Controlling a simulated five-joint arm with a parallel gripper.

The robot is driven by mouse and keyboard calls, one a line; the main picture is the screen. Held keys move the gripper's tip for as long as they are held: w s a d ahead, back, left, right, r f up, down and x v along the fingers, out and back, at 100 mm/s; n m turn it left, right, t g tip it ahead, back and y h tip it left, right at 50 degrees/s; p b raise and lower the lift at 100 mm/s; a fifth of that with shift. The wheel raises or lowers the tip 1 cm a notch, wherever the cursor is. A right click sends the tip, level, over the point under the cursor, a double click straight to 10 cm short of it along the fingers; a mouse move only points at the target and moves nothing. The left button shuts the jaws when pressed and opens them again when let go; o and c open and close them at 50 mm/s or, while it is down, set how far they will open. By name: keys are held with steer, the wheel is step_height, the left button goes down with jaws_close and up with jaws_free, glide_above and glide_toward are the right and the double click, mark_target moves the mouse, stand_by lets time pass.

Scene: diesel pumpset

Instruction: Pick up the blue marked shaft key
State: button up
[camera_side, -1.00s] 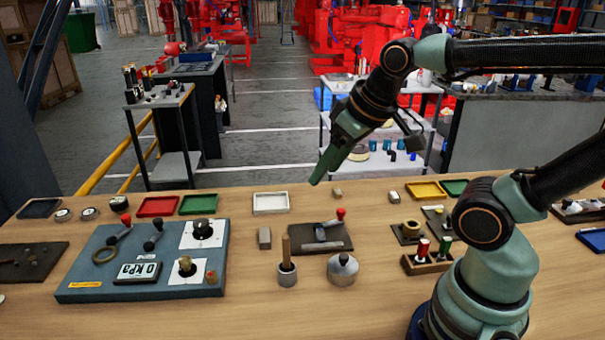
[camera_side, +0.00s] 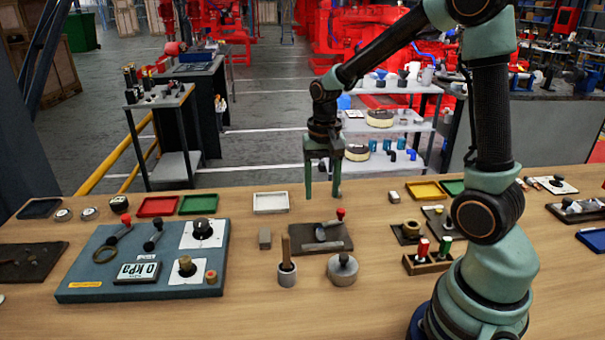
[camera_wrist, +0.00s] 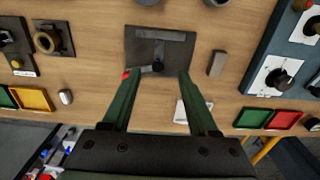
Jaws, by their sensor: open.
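I cannot make out a blue mark on any piece, so I cannot tell which one is the blue marked shaft key. Small plain key-like blocks lie on the bench: a grey block (camera_side: 265,239) left of the dark plate, also in the wrist view (camera_wrist: 217,63), and a pale block (camera_side: 394,197) left of the yellow tray, also in the wrist view (camera_wrist: 66,97). My gripper (camera_side: 322,192) is open and empty, pointing down above the bench behind the dark plate. In the wrist view its fingers (camera_wrist: 160,78) are spread apart, with the plate beyond them.
The dark plate (camera_side: 304,246) bears a red-knobbed lever and a grey bar. A white tray (camera_side: 271,203) is behind left. A wooden-handled holder (camera_side: 287,272) and a round metal weight (camera_side: 342,269) stand in front. A blue-grey panel (camera_side: 130,285) fills the left; a red-and-green plug rack (camera_side: 427,263) is right.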

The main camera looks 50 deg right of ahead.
mark_target(321, 235)
step_height(321, 235, down, 12)
steer(key=shift+s+f, duration=0.1)
steer(key=shift+f, duration=0.05)
jaws_close()
stand_by(0.6)
